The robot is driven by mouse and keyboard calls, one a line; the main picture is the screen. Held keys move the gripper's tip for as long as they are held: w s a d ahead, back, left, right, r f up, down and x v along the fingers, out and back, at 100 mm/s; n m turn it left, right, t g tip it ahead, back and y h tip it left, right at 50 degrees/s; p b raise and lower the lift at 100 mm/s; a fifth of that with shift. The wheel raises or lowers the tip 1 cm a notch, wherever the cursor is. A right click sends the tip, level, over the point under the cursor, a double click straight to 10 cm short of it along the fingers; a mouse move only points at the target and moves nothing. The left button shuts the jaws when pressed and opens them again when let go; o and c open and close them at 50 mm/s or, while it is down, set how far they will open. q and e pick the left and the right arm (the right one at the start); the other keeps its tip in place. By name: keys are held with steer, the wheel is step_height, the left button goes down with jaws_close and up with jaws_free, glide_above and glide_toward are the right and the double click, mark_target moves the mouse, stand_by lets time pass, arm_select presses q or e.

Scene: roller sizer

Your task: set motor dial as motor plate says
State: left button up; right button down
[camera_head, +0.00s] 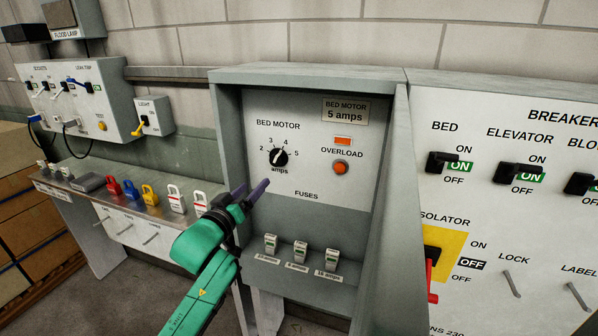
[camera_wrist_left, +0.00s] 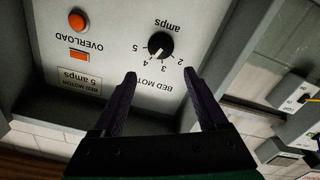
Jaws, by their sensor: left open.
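The motor dial (camera_head: 279,157) is a round black knob with a white mark, on the white fuse panel. Its scale runs from 2 to 5 amps, and the mark appears to point near 4. The motor plate (camera_head: 345,111) at the panel's top right reads "BED MOTOR 5 amps". In the left wrist view the dial (camera_wrist_left: 160,44) and plate (camera_wrist_left: 79,79) appear upside down. My left gripper (camera_head: 253,188) is open and empty, below and left of the dial, apart from it. In the left wrist view its fingertips (camera_wrist_left: 160,74) straddle the dial's column, short of it. My right gripper is not in view.
The panel sits recessed in a grey cabinet (camera_head: 398,180) with side walls. An orange overload button (camera_head: 340,167) is right of the dial. Several fuses (camera_head: 300,252) stand on the ledge below. Breaker switches (camera_head: 445,162) are on the right, and coloured padlocks (camera_head: 150,194) on the left shelf.

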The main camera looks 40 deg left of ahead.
mark_target(275, 163)
arm_select(q)
steer(key=p+x, duration=0.3)
steer(key=x, duration=1)
steer(key=shift+w+a, duration=0.2)
steer(key=shift+w, duration=0.35)
steer(key=shift+f, duration=0.1)
jaws_close()
